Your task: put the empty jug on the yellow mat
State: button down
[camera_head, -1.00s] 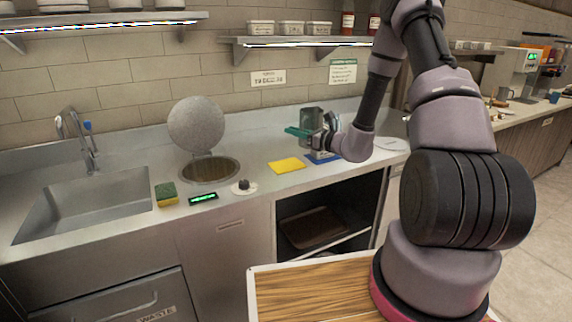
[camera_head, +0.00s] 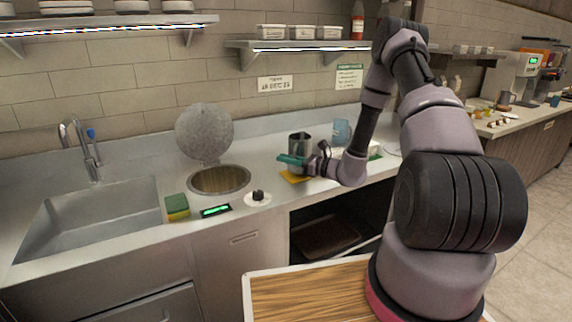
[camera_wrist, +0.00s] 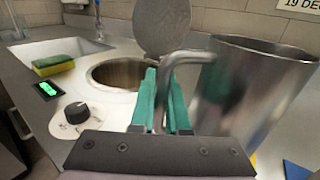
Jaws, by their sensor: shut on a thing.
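A grey metal jug (camera_head: 300,140) is upright over the yellow mat (camera_head: 293,178), with its lower part hidden behind my gripper in the head view. My gripper (camera_head: 291,160) has green fingers and is shut on the jug's handle. In the wrist view the handle (camera_wrist: 170,75) passes between the fingertips (camera_wrist: 163,95), and the jug's body (camera_wrist: 240,95) stands to the right. Only a sliver of the yellow mat (camera_wrist: 253,160) shows there. I cannot tell whether the jug's base touches the mat. Its inside is not visible.
Left of the jug are a round well (camera_head: 219,180) with its lid (camera_head: 204,132) raised, a dial (camera_head: 258,198), a green display (camera_head: 215,210), a sponge (camera_head: 177,207) and a sink (camera_head: 90,215). A bluish container (camera_head: 341,132) stands behind to the right. A blue patch (camera_wrist: 297,170) lies at right in the wrist view.

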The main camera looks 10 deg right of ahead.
jog(key=shift+f, duration=0.8)
jog(key=shift+f, duration=0.15)
jog(key=c, duration=0.9)
grip_release()
